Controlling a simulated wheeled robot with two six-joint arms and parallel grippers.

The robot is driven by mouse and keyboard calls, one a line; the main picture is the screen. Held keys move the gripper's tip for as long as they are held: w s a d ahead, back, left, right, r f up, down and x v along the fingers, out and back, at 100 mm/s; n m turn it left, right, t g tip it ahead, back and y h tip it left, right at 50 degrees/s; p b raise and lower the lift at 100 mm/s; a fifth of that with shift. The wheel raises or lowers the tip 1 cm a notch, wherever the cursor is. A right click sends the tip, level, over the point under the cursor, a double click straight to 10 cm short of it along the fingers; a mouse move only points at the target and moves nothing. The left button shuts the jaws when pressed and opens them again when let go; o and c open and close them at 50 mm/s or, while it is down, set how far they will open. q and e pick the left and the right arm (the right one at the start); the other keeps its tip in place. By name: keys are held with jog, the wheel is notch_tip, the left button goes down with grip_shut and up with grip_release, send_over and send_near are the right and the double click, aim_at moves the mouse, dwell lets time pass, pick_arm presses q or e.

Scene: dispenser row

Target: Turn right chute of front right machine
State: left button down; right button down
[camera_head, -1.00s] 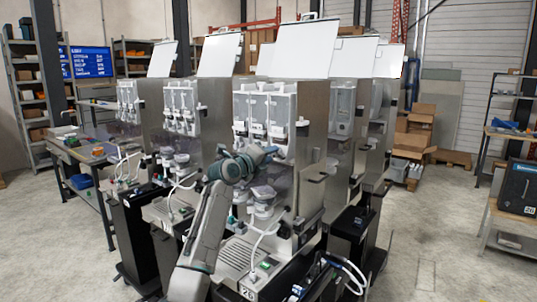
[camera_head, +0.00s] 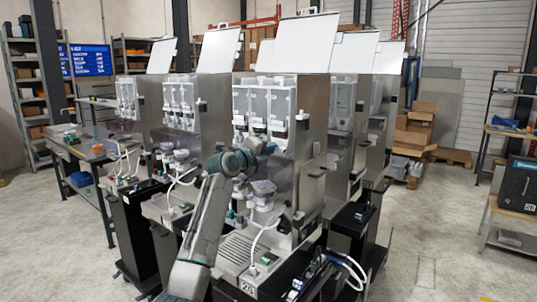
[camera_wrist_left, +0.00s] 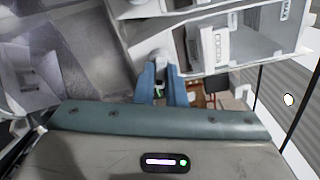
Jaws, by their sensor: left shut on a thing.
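The front right machine (camera_head: 312,120) stands in the middle of the head view, a steel dispenser with clear canisters (camera_head: 258,105) and white chutes below them. My left gripper (camera_head: 267,146) is at the lower front of the canisters, on their right side. In the left wrist view my left gripper (camera_wrist_left: 161,88) has its two blue fingers shut on a small white rounded part, which appears to be the right chute (camera_wrist_left: 160,60). In the head view my gripper and wrist hide most of this chute. My right gripper is not in view.
White cups (camera_head: 263,190) stand under the chutes, close below my left wrist. Other machines (camera_head: 182,110) stand close on the left and behind. Open floor (camera_head: 430,235) lies to the right.

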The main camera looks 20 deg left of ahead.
pick_arm(q)
jog(key=shift+f+n+b, duration=0.1)
jog(key=shift+n+b, duration=0.85)
jog(key=shift+n, duration=9.95)
jog(key=c, duration=1.5)
grip_release()
